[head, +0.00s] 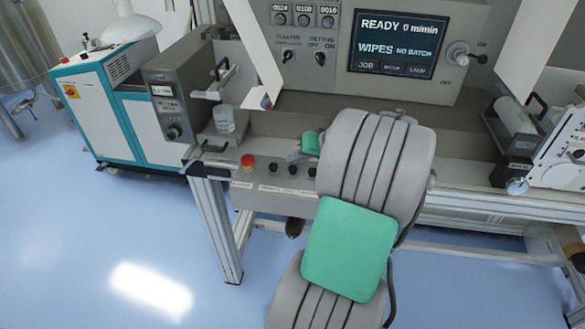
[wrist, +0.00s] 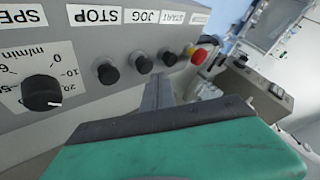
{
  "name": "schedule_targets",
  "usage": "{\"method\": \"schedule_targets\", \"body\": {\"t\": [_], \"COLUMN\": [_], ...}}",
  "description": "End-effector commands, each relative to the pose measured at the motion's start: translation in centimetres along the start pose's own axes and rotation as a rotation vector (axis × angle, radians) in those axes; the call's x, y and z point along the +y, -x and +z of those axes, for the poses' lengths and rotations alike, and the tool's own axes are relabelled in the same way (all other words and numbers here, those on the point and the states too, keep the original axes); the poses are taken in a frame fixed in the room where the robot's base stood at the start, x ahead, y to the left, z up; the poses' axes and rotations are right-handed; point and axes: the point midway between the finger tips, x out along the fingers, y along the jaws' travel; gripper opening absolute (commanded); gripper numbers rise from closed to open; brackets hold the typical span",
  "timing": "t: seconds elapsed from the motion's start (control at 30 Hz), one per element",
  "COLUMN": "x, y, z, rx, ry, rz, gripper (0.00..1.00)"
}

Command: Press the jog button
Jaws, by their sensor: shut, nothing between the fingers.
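The jog button (wrist: 143,63) is the middle of three black round buttons in the wrist view, lined up with the JOG label (wrist: 140,16). In the head view it is the middle black button (head: 292,170) on the front control panel (head: 262,190). My gripper (wrist: 159,78) is shut and empty, its grey fingers pointing towards the panel. In the wrist view the tips appear just below and between the jog and start buttons. In the head view my gripper (head: 293,157) is just above the jog button. I cannot tell whether the tips touch anything.
The start button (wrist: 169,57) and stop button (wrist: 108,73) flank the jog button. The red emergency button (wrist: 198,55) and speed knob (wrist: 42,90) are on the same panel. A screen (head: 412,42) reads READY. Open blue floor (head: 90,240) lies in front, left.

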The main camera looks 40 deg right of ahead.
Motion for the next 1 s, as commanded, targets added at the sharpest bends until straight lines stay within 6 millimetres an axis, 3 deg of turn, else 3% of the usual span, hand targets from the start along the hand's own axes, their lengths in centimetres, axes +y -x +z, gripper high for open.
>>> {"method": "schedule_targets", "body": {"t": [1.0], "x": [0.68], "y": [-1.05], "z": [0.68], "rx": [-0.001], "ry": [0.000], "rz": [0.000], "gripper": [0.00]}}
